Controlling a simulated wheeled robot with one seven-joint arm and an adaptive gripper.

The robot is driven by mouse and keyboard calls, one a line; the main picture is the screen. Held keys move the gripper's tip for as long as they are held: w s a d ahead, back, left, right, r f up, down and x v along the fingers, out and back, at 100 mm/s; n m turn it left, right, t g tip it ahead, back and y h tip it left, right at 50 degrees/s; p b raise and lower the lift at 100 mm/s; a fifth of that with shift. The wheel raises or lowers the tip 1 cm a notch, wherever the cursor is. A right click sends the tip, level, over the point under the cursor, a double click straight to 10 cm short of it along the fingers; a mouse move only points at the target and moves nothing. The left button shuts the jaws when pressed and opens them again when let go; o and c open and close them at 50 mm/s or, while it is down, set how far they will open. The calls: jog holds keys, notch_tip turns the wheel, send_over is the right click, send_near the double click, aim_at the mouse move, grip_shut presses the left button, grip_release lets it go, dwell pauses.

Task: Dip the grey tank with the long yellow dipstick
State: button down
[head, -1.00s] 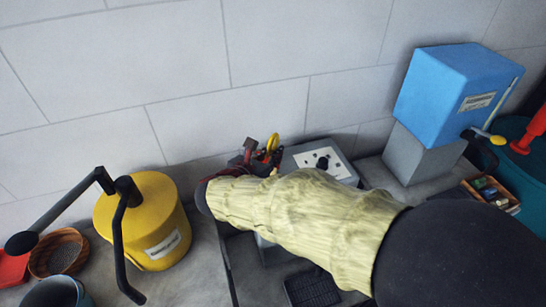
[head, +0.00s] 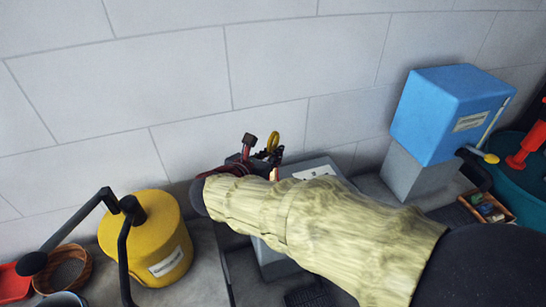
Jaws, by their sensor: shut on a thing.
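My arm in its pale yellow sleeve crosses the head view, and its wrist end hides much of the bench. My gripper (head: 272,156) shows only in part behind the sleeve, as dark and red pieces. It is shut on a yellow loop, which appears to be the handle of the dipstick (head: 273,140). The dipstick's long part and lower end are hidden. A grey box with a pale top plate (head: 312,171), apparently the grey tank, stands behind and below the sleeve. The sleeve covers much of it, and its opening cannot be made out now.
A yellow drum (head: 170,256) with black bent handles stands at the left, near a wooden bowl (head: 82,269). A blue box (head: 440,115) on a grey block (head: 408,176) stands at the right, beside a small wooden tray (head: 506,217). The tiled wall (head: 180,70) closes the back.

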notch_tip(320, 180, up, 20)
jog(key=p, duration=0.9)
dwell(0.9)
